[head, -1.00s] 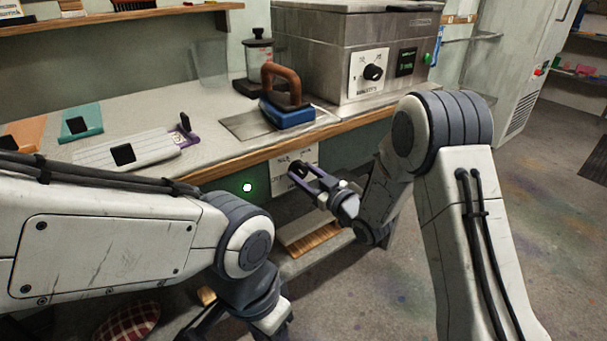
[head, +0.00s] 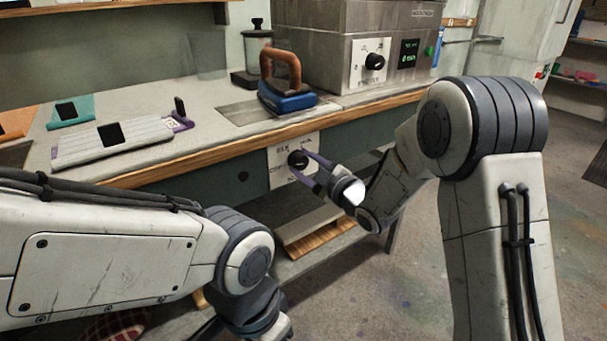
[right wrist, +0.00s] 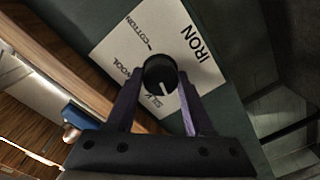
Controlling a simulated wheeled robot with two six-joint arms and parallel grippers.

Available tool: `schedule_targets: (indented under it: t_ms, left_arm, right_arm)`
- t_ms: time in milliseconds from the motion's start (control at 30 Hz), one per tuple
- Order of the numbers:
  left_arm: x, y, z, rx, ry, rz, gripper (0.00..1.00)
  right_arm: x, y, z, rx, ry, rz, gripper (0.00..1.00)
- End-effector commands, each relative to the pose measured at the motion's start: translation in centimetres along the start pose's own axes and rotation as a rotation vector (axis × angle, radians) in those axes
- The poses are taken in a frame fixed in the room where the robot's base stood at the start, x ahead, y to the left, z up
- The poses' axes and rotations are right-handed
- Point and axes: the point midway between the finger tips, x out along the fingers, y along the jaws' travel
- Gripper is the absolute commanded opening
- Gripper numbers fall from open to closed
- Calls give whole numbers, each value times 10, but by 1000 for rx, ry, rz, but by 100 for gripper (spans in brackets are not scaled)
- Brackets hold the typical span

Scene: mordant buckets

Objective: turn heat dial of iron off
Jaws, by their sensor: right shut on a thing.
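The iron's heat dial (head: 297,158) is a black round knob on a white plate (head: 279,177) on the bench's front. My right gripper (head: 302,164) is shut on the dial, one purple finger on each side. In the right wrist view the dial (right wrist: 159,70) has a white pointer line toward the lower edge, close beside the word SILK. The plate (right wrist: 120,48) also reads IRON, COTTON and WOOL; a finger covers part of it. A small round lamp (head: 243,176) left of the plate is dark. My left gripper (head: 262,322) is cut off at the bottom edge.
The blue iron (head: 287,100) with a brown handle stands on a metal plate on the bench top. A steel box (head: 345,80) with its own black knob (head: 375,61) stands behind it. A wooden slatted shelf (head: 318,241) lies below.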

Motion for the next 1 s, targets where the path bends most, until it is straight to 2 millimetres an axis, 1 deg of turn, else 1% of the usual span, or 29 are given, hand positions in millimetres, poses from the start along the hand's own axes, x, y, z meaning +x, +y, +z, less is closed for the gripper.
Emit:
schedule_targets:
  t_ms: [33, 100, 300, 500, 700, 1000]
  left_arm:
    - [12, -1, 1, 0, 0, 0, 50]
    - [20, -1, 1, 0, 0, 0, 50]
    - [40, -3, 2, 0, 0, 0, 50]
    - [56, -4, 3, 0, 0, 0, 50]
    - [66, -5, 4, 0, 0, 0, 50]
    - [70, -5, 4, 0, 0, 0, 50]
  right_arm:
    - [0, -5, 3, -46, 1, -2, 0]
    - [0, -5, 3, -112, -2, -2, 0]
    - [0, -5, 3, -285, -7, -3, 0]
    - [0, -5, 2, -419, -11, -4, 0]
    - [0, -4, 1, -506, -15, -6, 0]
    - [0, -3, 0, -555, -17, -8, 0]
